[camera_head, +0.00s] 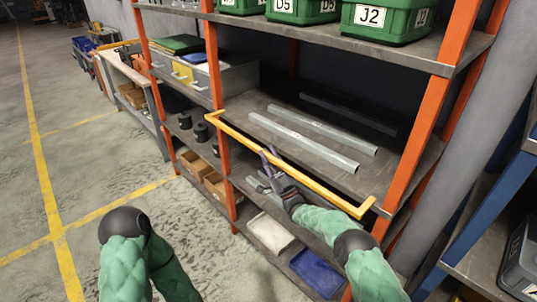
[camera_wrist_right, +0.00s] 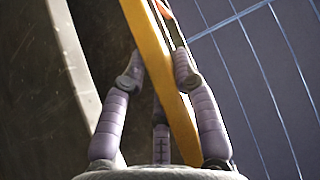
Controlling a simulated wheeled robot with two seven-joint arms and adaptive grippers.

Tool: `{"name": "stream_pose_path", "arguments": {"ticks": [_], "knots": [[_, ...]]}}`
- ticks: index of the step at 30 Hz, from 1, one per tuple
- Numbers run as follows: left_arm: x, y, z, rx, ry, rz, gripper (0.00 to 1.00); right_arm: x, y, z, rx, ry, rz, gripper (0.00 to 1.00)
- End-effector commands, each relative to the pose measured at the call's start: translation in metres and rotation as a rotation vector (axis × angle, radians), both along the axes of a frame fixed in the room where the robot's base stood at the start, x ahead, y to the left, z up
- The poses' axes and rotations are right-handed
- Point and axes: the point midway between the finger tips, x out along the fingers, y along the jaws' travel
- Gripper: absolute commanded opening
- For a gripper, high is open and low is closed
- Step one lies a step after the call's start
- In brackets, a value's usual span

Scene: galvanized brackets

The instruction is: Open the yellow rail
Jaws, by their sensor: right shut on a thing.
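The yellow rail (camera_head: 320,188) runs along the front edge of the middle shelf, with a short end turned in toward the rack at each side. My right gripper (camera_head: 268,152) is at about the middle of the rail, shut on it. In the right wrist view the rail (camera_wrist_right: 152,50) passes between the fingers of the gripper (camera_wrist_right: 158,72), with a finger on either side. Of my left arm only the green upper part shows at the lower left; its gripper is out of view.
Metal bars (camera_head: 305,137) lie on the shelf (camera_head: 240,108) behind the rail. Orange posts (camera_head: 213,70) stand at both sides of the rack. Green bins (camera_head: 385,22) are above; a white bin (camera_head: 270,232) and a blue bin (camera_head: 318,272) are below. The floor at the left is clear.

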Motion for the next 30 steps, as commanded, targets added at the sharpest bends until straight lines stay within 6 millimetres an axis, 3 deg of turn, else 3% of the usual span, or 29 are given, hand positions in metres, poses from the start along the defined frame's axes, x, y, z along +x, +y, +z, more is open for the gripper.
{"name": "stream_pose_path", "arguments": {"ticks": [20,21,23,24,30], "knots": [[-0.0002,0.0000,0.0000,0.000,0.000,0.000,0.40,0.0001,0.0006,-0.0052,-0.048,-0.048,0.003,0.00],[-0.0002,0.0000,0.0000,0.000,0.000,0.000,0.40,0.0001,0.0006,-0.0050,-0.048,-0.048,0.003,0.32],[-0.0002,0.0000,0.0000,0.000,0.000,0.000,0.40,0.0000,0.0005,-0.0049,-0.048,-0.049,0.002,0.49],[-0.0002,0.0000,0.0000,0.000,0.000,0.000,0.40,0.0001,0.0006,-0.0049,-0.048,-0.049,0.002,0.54],[-0.0002,0.0000,0.0000,0.000,0.000,0.000,0.40,0.0002,0.0002,-0.0047,-0.048,-0.050,0.001,0.54]]}}
